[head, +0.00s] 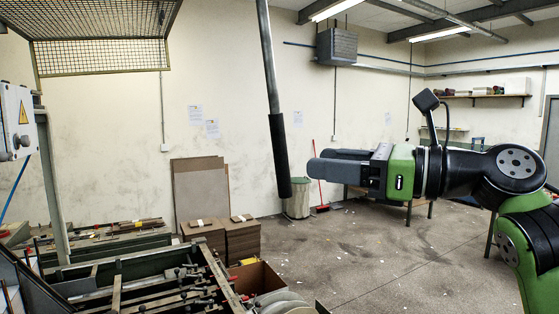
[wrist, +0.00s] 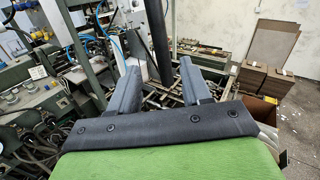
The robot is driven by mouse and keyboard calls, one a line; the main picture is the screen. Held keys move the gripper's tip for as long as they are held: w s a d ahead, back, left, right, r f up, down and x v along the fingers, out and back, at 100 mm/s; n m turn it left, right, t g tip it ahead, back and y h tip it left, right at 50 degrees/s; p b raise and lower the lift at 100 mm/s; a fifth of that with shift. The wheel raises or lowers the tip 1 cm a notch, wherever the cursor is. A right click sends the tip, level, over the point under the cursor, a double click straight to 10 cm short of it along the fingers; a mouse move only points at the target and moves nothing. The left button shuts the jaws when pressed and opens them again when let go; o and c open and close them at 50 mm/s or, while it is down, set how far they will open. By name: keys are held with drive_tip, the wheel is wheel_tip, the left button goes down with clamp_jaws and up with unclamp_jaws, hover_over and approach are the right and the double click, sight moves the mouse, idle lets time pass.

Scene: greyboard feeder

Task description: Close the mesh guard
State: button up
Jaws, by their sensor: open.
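The mesh guard (head: 100,54) is raised at the upper left of the head view, with its wire panel overhead and a framed mesh edge hanging down. A grey bar with a black grip (head: 279,150) hangs down in the middle of the head view; whether it joins the guard is out of frame. My gripper (head: 322,163) is open and empty, pointing left, just right of the grip in that view. In the wrist view the dark bar (wrist: 158,35) stands upright between the two fingers (wrist: 159,66), seemingly beyond their tips and not held.
The feeder machine (head: 150,275) with rods and clamps fills the lower left. A control box (head: 17,122) with a warning sign is at the left edge. Board stacks (head: 240,240) stand beside the machine. The floor (head: 380,255) to the right is mostly open.

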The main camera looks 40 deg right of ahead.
sight(286, 159)
drive_tip(key=x, duration=0.8)
drive_tip(key=shift+w, duration=0.15)
drive_tip(key=shift+w+d, duration=0.1)
drive_tip(key=shift+w, duration=0.15)
drive_tip(key=shift+s, duration=0.1)
drive_tip(key=c, duration=0.4)
clamp_jaws()
drive_tip(key=shift+f, duration=0.1)
